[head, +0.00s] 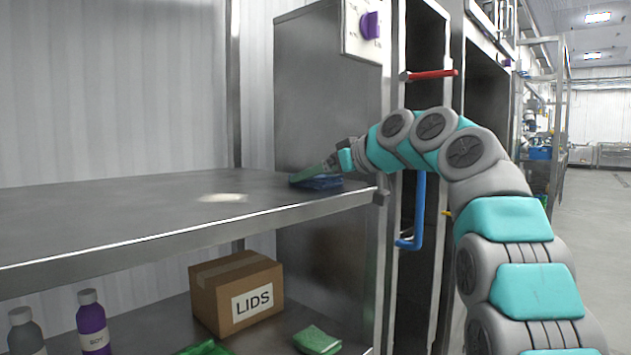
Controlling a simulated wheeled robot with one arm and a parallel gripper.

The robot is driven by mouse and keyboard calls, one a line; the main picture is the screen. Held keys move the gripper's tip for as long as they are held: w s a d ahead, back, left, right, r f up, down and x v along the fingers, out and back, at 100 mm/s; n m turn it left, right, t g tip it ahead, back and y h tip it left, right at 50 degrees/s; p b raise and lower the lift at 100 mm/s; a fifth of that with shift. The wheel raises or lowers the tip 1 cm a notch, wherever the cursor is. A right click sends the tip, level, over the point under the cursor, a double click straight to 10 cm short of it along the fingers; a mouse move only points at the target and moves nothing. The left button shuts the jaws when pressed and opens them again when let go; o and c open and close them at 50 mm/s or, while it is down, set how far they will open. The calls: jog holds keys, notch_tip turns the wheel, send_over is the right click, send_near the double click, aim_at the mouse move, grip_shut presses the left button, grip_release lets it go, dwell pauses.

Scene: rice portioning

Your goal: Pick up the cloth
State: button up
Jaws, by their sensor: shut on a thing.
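A dark blue cloth (323,183) lies at the right end of the upper metal shelf, close to the tall steel side panel. My arm reaches in from the right, and my gripper (322,171) is down at the cloth, shut on it. A green strip lies along the gripper's fingers, over the cloth's left part; I cannot tell whether it is finger or fabric. The cloth appears to be still on or very near the shelf surface. The fingertips are small and partly hidden.
The upper shelf (120,215) is otherwise bare. On the lower shelf are a LIDS box (235,292), a purple soy bottle (92,322), a grey bottle (25,333) and green items (317,340). Red (432,74) and blue (420,215) handles stick out near my arm.

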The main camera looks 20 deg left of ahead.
jog(key=shift+c, duration=1.1)
jog(key=shift+r, duration=0.1)
